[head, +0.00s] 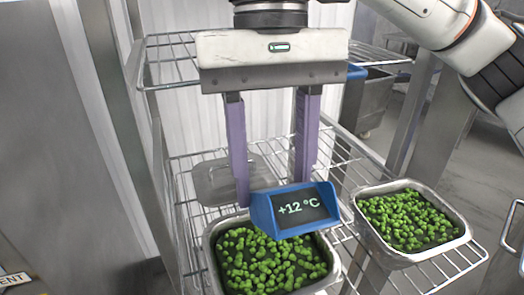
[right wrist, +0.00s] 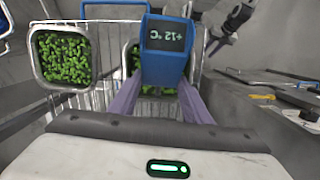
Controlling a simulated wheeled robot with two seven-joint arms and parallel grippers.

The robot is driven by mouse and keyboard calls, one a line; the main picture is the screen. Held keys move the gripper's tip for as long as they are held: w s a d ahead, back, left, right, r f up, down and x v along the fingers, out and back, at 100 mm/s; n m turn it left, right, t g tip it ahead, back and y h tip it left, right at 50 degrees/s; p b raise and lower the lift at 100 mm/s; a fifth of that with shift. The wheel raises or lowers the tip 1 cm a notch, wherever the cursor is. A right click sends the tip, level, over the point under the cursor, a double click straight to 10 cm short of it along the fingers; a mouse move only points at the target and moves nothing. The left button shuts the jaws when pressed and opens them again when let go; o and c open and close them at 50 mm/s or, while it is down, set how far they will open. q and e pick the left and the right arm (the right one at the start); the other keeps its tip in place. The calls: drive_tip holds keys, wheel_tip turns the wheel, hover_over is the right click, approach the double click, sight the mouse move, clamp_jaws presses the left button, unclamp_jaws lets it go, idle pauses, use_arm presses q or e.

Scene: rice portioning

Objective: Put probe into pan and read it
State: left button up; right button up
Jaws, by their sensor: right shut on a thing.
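My right gripper (head: 272,193) comes down from the top of the head view, with its two purple fingers shut on the blue probe (head: 262,215). The probe's dark display reads +12 °C. It is over the back edge of a steel pan (head: 212,262) of green peas or similar pieces. In the right wrist view, the blue probe (right wrist: 164,64) is between the fingertips and covers much of that pan (right wrist: 127,50). The probe's stem is not visible, so I cannot tell whether it is in the food.
A second steel pan (head: 366,232) of green pieces stands to the right on the wire rack (head: 440,262). A grey flat tray or lid (head: 222,180) lies behind the near pan. Metal posts flank the rack, and a grey bin (head: 368,100) stands behind.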

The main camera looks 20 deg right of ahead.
drive_tip(key=shift+s+f, duration=0.35)
drive_tip(key=shift+f, duration=0.1)
wheel_tip(320, 180, down, 9)
drive_tip(key=shift+r, duration=0.2)
idle(4.9)
drive_tip(key=shift+r, duration=4.9)
